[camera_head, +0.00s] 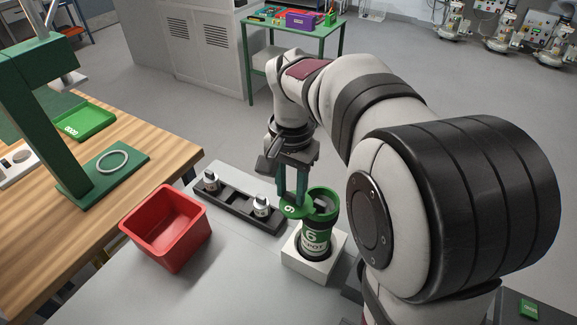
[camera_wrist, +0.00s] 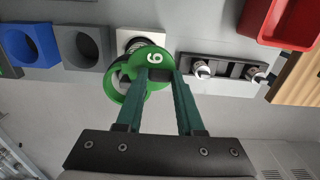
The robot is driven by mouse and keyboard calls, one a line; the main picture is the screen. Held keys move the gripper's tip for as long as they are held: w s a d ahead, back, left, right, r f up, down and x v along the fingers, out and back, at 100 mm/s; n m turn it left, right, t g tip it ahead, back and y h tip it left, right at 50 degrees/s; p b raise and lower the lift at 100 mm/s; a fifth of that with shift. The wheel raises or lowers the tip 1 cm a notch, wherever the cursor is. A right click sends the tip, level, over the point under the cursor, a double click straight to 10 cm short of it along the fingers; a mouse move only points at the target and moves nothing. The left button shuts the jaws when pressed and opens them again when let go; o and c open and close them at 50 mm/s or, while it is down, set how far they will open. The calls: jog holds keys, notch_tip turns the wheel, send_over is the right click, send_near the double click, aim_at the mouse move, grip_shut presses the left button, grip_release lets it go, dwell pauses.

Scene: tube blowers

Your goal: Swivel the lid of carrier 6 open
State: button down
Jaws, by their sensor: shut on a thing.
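Carrier 6 (camera_head: 316,239), a green and white tube marked 6, stands upright in a white square holder (camera_head: 297,262). Its green lid (camera_head: 290,212), also marked 6, is swung out to the left of the tube's top, and the dark mouth is at least partly uncovered. My gripper (camera_head: 291,198) reaches down from above and is shut on the lid. In the wrist view the lid (camera_wrist: 151,57) sits between the two green fingers (camera_wrist: 160,75), overlapping the green rim of the carrier (camera_wrist: 112,88). The fingers hide part of the lid.
A black tray (camera_head: 225,209) with two small silver-and-white pieces lies left of the carrier. A red bin (camera_head: 166,232) stands further left, beside the wooden table (camera_head: 150,150). In the wrist view a blue block (camera_wrist: 17,42) and a grey holed block (camera_wrist: 70,62) stand near the carrier.

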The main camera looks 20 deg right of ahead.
aim_at(288, 215)
jog(key=n, duration=0.1)
jog(key=s+n, duration=0.1)
jog(key=n, duration=0.1)
jog(key=a+n, duration=0.1)
jog(key=shift+s+n, duration=0.25)
jog(key=shift+n, duration=0.05)
jog(key=shift+s+a+n, duration=0.15)
jog(key=shift+s+n, duration=0.25)
jog(key=shift+n, duration=0.5)
jog(key=shift+s+a+n, duration=0.1)
jog(key=shift+s+n, duration=0.25)
jog(key=shift+n, duration=0.55)
jog(key=c, duration=0.5)
grip_release()
jog(key=shift+r, duration=0.1)
notch_tip(288, 215, up, 16)
jog(key=shift+f, duration=0.2)
